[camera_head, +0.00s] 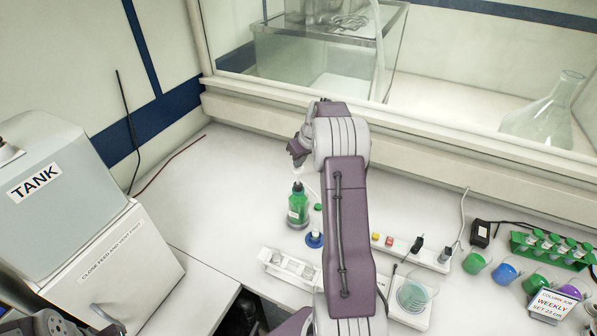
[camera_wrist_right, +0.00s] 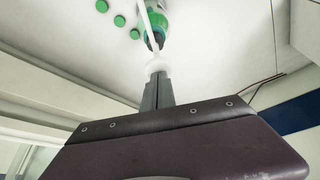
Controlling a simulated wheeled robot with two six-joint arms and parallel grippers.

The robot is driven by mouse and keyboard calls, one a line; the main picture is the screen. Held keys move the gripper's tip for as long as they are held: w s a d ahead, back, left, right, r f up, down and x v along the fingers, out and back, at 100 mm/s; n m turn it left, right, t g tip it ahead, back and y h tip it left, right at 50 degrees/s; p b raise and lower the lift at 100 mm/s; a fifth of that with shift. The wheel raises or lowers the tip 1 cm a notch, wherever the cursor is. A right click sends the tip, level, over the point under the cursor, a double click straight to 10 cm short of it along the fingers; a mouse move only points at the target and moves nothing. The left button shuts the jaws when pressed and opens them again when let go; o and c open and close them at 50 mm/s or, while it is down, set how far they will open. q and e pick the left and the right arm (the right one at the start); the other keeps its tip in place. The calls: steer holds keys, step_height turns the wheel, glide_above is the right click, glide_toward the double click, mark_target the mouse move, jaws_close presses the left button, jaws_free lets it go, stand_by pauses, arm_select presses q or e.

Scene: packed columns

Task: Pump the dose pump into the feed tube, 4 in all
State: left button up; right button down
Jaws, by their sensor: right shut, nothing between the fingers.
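The dose pump is a green bottle (camera_head: 298,208) with a white label and a pale pump head, standing upright on the white bench. It also shows at the top of the right wrist view (camera_wrist_right: 153,22), with the white pump head (camera_wrist_right: 157,66) nearest my fingers. My right gripper (camera_head: 298,160) is above the bottle, fingers pointing down. In the right wrist view the fingers (camera_wrist_right: 157,88) are shut and empty, with their tips at the pump head; I cannot tell whether they touch. A small white-topped tube in a blue base (camera_head: 314,239) stands just in front of the bottle, possibly the feed tube.
A white rack (camera_head: 290,267) and a power strip (camera_head: 410,250) lie near my right arm. A green tube rack (camera_head: 550,248) and coloured cups stand at the right. A box marked TANK (camera_head: 55,180) is at the left. The bench behind the bottle is mostly clear.

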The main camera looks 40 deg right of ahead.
steer(key=shift+f+b, duration=0.3)
steer(key=shift+f, duration=0.4)
steer(key=shift+r+p, duration=1.4)
steer(key=shift+r, duration=0.65)
steer(key=shift+f, duration=0.25)
steer(key=shift+f+b, duration=1.6)
steer(key=shift+f, duration=0.2)
